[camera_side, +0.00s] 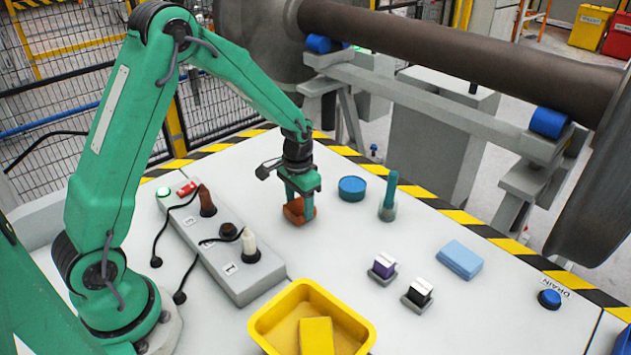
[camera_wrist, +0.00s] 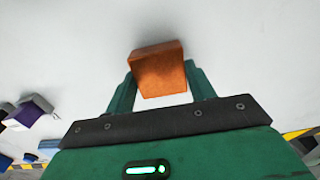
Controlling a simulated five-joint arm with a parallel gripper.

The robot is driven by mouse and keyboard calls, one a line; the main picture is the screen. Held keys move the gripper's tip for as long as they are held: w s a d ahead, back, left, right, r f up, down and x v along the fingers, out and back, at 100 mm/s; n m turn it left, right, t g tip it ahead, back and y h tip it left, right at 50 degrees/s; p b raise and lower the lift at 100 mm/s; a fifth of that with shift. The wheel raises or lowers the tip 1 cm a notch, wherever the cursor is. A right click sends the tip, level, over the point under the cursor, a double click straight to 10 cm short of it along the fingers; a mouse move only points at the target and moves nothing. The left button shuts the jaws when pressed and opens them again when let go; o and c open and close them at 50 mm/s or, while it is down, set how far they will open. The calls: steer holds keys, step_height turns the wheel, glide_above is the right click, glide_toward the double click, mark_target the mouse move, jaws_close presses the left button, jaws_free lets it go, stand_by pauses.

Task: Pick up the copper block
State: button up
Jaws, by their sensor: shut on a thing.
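The copper block (camera_side: 297,212) is an orange-brown cube at the middle of the white table in the side view. My gripper (camera_side: 300,200) points down over it, with its green fingers on either side of the block. In the wrist view the block (camera_wrist: 158,68) sits between the two fingertips of my gripper (camera_wrist: 160,85), tilted a little. The jaws are shut on it. Whether its underside touches the table is hard to tell.
A grey socket box (camera_side: 225,255) with plugs and cables lies left of my gripper. A blue round tub (camera_side: 352,188) and a teal-handled tool in a cup (camera_side: 388,205) stand to the right. A yellow tray (camera_side: 262,325) holds a yellow block (camera_side: 316,336). A light-blue block (camera_side: 460,260) lies further right.

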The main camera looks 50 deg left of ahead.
mark_target(300, 205)
steer(key=shift+w+r, duration=0.1)
steer(key=shift+r, duration=0.4)
step_height(300, 205, up, 2)
steer(key=shift+r, duration=0.15)
steer(key=s+d+r, duration=0.5)
steer(key=d+r, duration=0.2)
steer(key=d, duration=0.3)
steer(key=shift+d, duration=0.3)
steer(key=shift+a, duration=0.1)
